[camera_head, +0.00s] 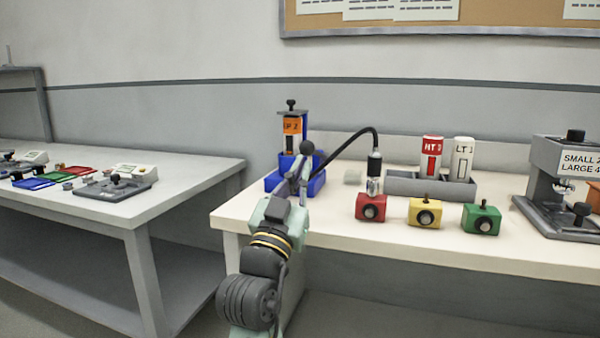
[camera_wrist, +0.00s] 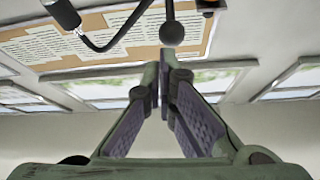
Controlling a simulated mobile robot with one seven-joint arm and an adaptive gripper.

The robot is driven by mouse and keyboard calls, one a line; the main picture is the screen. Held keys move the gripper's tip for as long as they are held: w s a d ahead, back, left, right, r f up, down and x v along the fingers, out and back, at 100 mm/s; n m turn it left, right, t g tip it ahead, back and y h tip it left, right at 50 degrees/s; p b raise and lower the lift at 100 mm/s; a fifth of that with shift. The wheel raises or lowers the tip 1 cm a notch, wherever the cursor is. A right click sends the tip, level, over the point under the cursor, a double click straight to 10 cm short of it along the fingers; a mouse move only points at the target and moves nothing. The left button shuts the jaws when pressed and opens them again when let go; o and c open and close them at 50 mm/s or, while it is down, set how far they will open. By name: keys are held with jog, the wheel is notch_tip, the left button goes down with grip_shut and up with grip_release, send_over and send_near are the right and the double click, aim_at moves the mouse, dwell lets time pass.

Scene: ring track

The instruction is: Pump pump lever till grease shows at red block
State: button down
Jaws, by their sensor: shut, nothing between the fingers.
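The pump (camera_head: 291,128) is blue with an orange label and stands at the left end of the bench. Its lever ends in a dark ball knob (camera_head: 306,147), which also shows beyond my fingertips in the wrist view (camera_wrist: 171,32). My gripper (camera_head: 303,163) is shut and empty, its tips just below the knob in the picture; I cannot tell whether they touch it. A black hose (camera_head: 345,139) arches from the pump to a coupler (camera_head: 375,165) on top of the red block (camera_head: 370,207). I can make out no grease at the red block.
A yellow block (camera_head: 425,212) and a green block (camera_head: 481,219) stand right of the red one. Behind them a grey tray (camera_head: 400,186) holds a red and a white cartridge. A grey press (camera_head: 560,185) stands far right. Another table (camera_head: 180,187) is at left.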

jog(key=f+b+v, duration=0.1)
jog(key=v, duration=0.7)
jog(key=shift+w+f, duration=0.15)
jog(key=shift+w, duration=0.25)
jog(key=shift+d, duration=0.15)
dwell(0.4)
notch_tip(320, 180, up, 12)
jog(key=w+m+g+p, duration=0.1)
jog(key=g+p, duration=0.1)
jog(key=p, duration=1.5)
jog(key=shift+w+d, duration=0.35)
jog(key=shift+w+d, duration=0.1)
